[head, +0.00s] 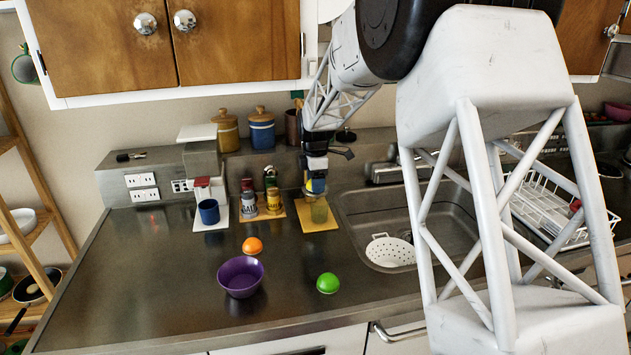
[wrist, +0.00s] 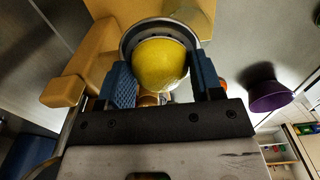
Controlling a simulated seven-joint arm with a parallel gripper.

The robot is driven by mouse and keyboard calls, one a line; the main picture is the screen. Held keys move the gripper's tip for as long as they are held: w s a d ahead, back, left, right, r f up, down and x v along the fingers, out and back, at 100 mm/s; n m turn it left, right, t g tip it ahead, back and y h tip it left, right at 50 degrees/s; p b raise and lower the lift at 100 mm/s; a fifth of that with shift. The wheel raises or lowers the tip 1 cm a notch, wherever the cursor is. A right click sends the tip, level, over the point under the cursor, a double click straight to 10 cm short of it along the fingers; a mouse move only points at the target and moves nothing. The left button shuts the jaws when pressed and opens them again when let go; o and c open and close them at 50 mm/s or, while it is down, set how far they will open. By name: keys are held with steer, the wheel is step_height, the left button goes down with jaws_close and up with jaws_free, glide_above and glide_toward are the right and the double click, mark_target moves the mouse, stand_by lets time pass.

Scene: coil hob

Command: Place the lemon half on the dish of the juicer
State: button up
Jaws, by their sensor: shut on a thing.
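My gripper (head: 316,178) points down over the juicer (head: 319,211) on the counter, left of the sink. In the wrist view my gripper (wrist: 162,78) has its two blue fingers shut on the yellow lemon half (wrist: 160,62), one on each side. The rounded peel faces the wrist camera. A grey round rim (wrist: 127,41), which looks like the juicer's dish, curves around the lemon's far side. The lemon appears over or within this rim; I cannot tell whether it touches the dish. In the head view the lemon is mostly hidden by the fingers.
The juicer stands on a yellow board (head: 334,224). Two jars (head: 249,203) (head: 273,203) and a blue mug (head: 209,211) stand to its left. An orange half (head: 252,245), purple bowl (head: 240,285) and green fruit (head: 328,283) are in front. The sink (head: 440,212) is right.

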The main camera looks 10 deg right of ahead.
steer(key=shift+f, duration=0.1)
steer(key=o, duration=0.9)
step_height(320, 180, up, 12)
stand_by(0.5)
steer(key=shift+s, duration=0.1)
stand_by(0.6)
